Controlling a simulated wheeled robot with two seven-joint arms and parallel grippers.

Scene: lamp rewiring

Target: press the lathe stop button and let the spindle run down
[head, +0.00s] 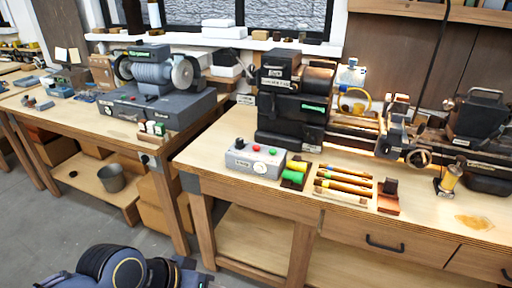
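The lathe (290,105) stands on the right bench, with its dark headstock at the left end and its bed running right. A grey control box (254,160) sits on the bench in front of the headstock. Its top carries a black knob (239,143), a red button (255,148) and a green button (272,151); a round white dial is on its front. I cannot read the labels or tell whether the spindle is turning. Neither gripper is in view; only dark blue parts of my own body show at the bottom left, well apart from the box.
Several wooden-handled tools (343,186) lie right of the box, beside a green and yellow item (294,174). A small brass oil can (449,180) stands farther right. A bench grinder (155,75) is on the left bench. A bucket (112,178) sits on its lower shelf.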

